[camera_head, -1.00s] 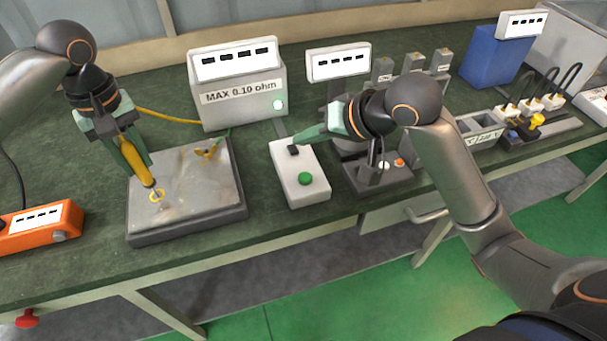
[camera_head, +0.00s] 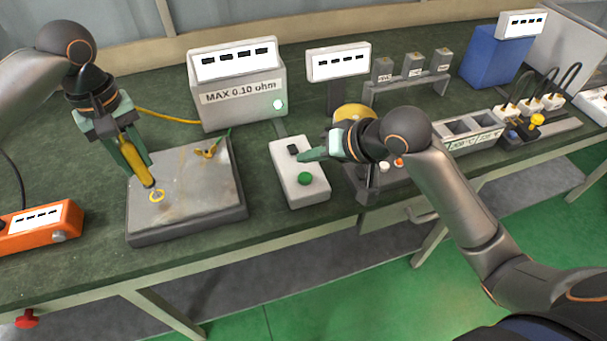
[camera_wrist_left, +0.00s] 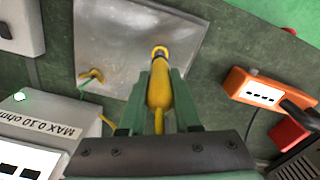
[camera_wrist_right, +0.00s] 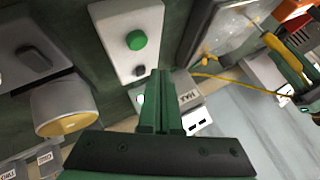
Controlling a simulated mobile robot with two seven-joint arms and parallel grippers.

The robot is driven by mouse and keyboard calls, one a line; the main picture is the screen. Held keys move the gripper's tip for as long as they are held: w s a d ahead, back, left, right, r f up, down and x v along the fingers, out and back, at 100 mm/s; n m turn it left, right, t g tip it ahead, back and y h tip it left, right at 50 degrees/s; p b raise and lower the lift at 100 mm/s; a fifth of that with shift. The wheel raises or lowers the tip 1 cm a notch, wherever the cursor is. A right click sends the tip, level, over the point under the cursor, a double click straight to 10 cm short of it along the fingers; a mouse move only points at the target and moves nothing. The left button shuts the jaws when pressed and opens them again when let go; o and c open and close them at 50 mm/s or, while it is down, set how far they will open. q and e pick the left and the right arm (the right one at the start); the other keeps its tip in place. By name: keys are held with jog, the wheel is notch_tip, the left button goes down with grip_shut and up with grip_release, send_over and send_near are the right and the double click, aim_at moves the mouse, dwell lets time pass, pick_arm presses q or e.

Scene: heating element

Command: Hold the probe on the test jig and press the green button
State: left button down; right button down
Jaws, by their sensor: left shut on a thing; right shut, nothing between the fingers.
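My left gripper (camera_head: 130,158) is shut on the yellow probe (camera_wrist_left: 160,85), whose tip is at a yellow ring on the metal plate of the test jig (camera_head: 200,215). The probe also shows in the head view (camera_head: 135,165). A white box (camera_head: 290,160) to the right of the plate carries a round green button (camera_head: 305,178) and a black switch (camera_head: 293,149). My right gripper (camera_head: 303,157) is shut and empty, above the box between switch and button. In the right wrist view the green button (camera_wrist_right: 136,40) lies ahead of the fingertips.
The meter marked MAX 0.10 ohm (camera_head: 240,90) stands behind the plate, with a pale green lamp lit. A yellow-green clip (camera_head: 207,151) sits on the plate. A dark fixture (camera_head: 372,180) stands to the right of the white box. An orange box (camera_head: 40,228) is at the left.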

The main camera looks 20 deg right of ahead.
aim_at(300, 175)
pick_arm(q)
jog(key=shift+s+f, duration=0.1)
jog(key=shift+f, duration=0.2)
pick_arm(e)
jog(key=shift+f, duration=1.5)
dwell(0.6)
jog(key=shift+f, duration=0.45)
jog(key=shift+f, duration=0.5)
dwell(0.7)
jog(key=shift+r, duration=0.95)
jog(key=shift+r, duration=2.5)
pick_arm(q)
jog(key=shift+r, duration=0.1)
